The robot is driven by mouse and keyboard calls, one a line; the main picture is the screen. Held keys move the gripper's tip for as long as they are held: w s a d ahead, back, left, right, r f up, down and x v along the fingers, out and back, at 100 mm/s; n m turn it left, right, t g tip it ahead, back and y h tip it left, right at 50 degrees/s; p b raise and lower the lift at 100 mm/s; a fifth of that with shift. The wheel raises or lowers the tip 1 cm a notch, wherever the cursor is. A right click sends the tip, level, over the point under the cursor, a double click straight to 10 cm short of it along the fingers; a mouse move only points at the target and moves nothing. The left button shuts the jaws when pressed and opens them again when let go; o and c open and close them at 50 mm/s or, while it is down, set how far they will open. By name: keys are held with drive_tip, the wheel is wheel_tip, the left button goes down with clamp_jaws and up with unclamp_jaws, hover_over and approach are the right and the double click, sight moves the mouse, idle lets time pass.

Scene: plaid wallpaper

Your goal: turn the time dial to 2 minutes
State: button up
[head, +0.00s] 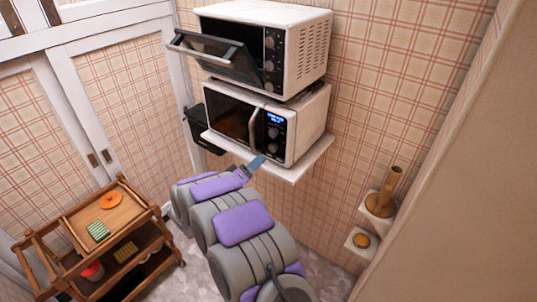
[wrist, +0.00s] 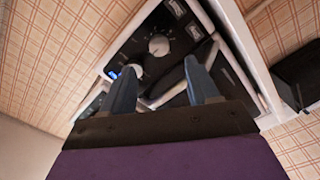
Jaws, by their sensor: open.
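The white lower microwave (head: 308,120) stands on a wall shelf, with a lit blue display (head: 276,118) on its dark control panel. An upper dial (head: 273,132) and a lower dial (head: 271,147) sit under the display. In the wrist view, one round dial (wrist: 159,45) with marks around it lies just beyond the fingertips. The other dial (wrist: 133,70) is by the left finger and partly hidden. Which is the time dial, and its setting, I cannot read. My gripper (wrist: 158,66) is open in front of the panel; it also shows below the microwave front in the head view (head: 256,163).
A second white oven (head: 300,45) with its door (head: 215,55) hanging open stands above. The microwave handle (head: 253,126) is beside the panel. A wooden cart (head: 140,220) stands at lower left. Small shelves with a wooden mortar (head: 380,205) are on the right.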

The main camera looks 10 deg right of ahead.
sight(272, 150)
drive_tip(key=b+x, duration=0.1)
drive_tip(key=x, duration=0.7)
drive_tip(key=shift+w+d, duration=0.1)
drive_tip(key=shift+w, duration=0.05)
drive_tip(key=shift+c, duration=0.2)
drive_tip(key=shift+f, duration=0.1)
drive_tip(key=c, duration=1)
drive_tip(key=shift+m, duration=0.3)
